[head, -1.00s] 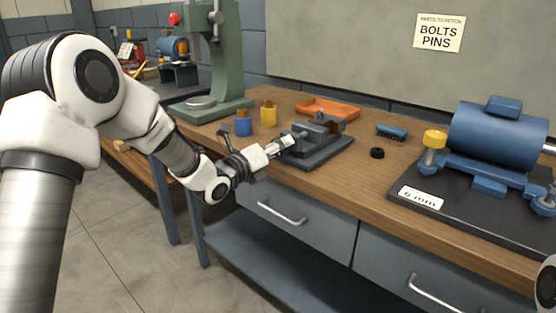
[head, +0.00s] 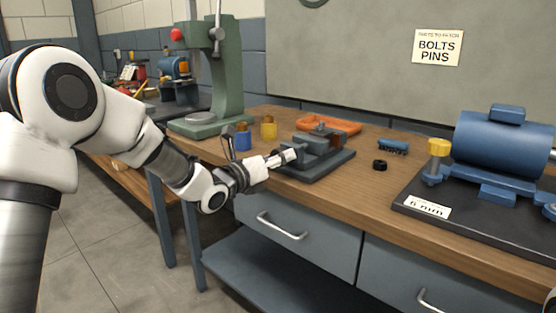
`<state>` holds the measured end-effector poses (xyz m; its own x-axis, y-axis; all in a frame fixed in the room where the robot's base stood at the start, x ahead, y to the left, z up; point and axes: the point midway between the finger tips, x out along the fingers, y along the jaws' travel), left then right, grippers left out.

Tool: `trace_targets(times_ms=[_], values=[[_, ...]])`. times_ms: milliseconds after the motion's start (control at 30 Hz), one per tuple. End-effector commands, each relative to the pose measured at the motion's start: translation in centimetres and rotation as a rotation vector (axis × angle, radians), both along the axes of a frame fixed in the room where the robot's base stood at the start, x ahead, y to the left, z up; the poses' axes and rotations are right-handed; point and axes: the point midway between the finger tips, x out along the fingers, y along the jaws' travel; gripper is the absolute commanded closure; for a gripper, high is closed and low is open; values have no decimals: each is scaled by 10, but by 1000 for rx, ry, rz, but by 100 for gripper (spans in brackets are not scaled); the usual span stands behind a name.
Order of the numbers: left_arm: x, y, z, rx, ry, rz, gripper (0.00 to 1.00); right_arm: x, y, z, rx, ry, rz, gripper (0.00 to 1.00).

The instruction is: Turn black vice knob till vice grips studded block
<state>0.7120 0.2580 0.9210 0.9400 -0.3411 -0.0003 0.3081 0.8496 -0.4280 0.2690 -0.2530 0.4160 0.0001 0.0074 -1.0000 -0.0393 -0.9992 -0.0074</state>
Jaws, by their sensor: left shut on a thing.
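The grey vice (head: 322,160) stands near the front edge of the wooden bench. My left gripper (head: 284,158) is at the vice's front-left end, with its fingers shut on the black vice knob. The knob itself is hidden by the fingers. A small greyish-brown piece (head: 319,131) shows at the top of the vice jaws, too small to tell whether it is the studded block or whether the jaws touch it.
A blue bumpy piece (head: 393,146) and a black ring (head: 380,165) lie right of the vice. An orange tray (head: 345,126) is behind it. Blue (head: 243,141) and yellow (head: 268,131) containers stand left. A blue motor (head: 500,142) sits on a dark plate at right.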

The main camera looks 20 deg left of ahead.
Motion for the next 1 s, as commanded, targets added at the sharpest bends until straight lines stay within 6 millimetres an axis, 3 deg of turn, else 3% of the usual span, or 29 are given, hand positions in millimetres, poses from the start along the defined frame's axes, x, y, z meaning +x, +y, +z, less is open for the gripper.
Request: trace_targets(times_ms=[33,67,100,133,433,567,900,1000], values=[[0,0,-1,0,2,0,86,0,0,0,0,0,0,60],[0,0,-1,0,2,0,47,0,0,0,0,0,0,60],[0,0,-1,0,2,0,33,0,0,0,0,0,0,60],[0,0,-1,0,2,0,26,0,0,0,0,0,0,60],[-1,0,0,-1,0,0,26,0,0,0,0,0,0,60],[-11,5,0,-3,1,1,26,0,0,0,0,0,0,60],[-89,32,0,-10,0,-1,26,0,0,0,0,0,0,60],[-104,39,0,-7,0,2,26,0,0,0,0,0,0,60]])
